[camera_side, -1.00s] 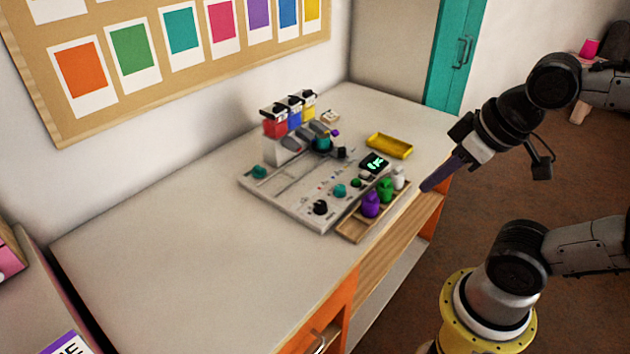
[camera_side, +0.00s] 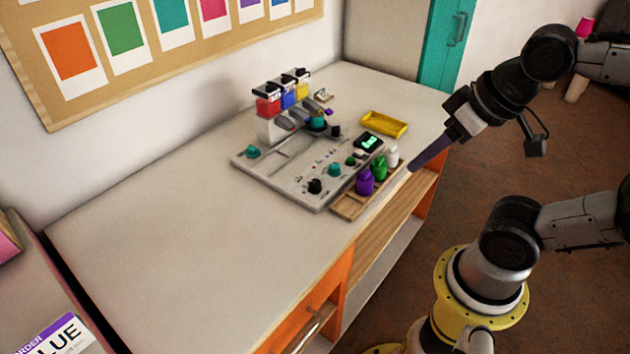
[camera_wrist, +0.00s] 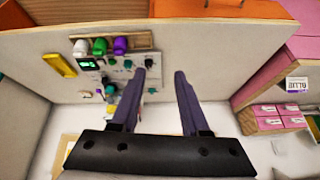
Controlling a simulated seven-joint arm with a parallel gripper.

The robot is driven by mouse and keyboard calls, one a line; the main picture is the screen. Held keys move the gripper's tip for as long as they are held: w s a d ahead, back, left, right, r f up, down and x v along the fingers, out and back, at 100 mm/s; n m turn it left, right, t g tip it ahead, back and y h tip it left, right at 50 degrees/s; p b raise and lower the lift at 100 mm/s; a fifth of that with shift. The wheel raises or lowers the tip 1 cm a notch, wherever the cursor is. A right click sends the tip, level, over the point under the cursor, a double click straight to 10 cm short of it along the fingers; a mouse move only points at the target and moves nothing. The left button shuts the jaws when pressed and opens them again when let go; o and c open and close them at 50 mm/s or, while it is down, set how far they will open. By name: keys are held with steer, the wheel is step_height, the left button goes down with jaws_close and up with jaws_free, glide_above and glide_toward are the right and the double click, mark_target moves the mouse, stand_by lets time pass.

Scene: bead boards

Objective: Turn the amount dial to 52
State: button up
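A grey control board (camera_side: 290,186) lies on the counter. It has a black knob (camera_side: 315,186) at its front corner and a teal knob (camera_side: 335,170) beside it; I cannot tell which is the amount dial. A small display (camera_side: 368,142) shows green digits too small to read. In the wrist view, the black knob (camera_wrist: 148,63), teal knob (camera_wrist: 128,64) and display (camera_wrist: 88,63) also show. My gripper (camera_side: 411,169) is right of the board, above the counter's front edge, touching nothing. Its two fingers (camera_wrist: 159,74) are apart and empty.
A wooden tray (camera_side: 348,207) with purple (camera_side: 365,183), green (camera_side: 379,168) and white (camera_side: 392,157) bottles lies along the board's front, between it and my gripper. A yellow tray (camera_side: 384,124) is behind. Red, blue and yellow dispensers (camera_side: 268,104) stand at the back. The counter's left is clear.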

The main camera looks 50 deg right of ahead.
steer(key=shift+o, duration=1.4)
steer(key=w+r+m, duration=0.2)
steer(key=r, duration=0.1)
steer(key=shift+w+m, duration=0.3)
steer(key=shift+w, duration=0.05)
steer(key=m+g, duration=0.6)
steer(key=m, duration=0.3)
glide_above(315, 182)
step_height(315, 182, down, 12)
steer(key=f, duration=0.1)
step_height(315, 182, down, 13)
steer(key=shift+f, duration=0.15)
steer(key=shift+n, duration=0.3)
jaws_close()
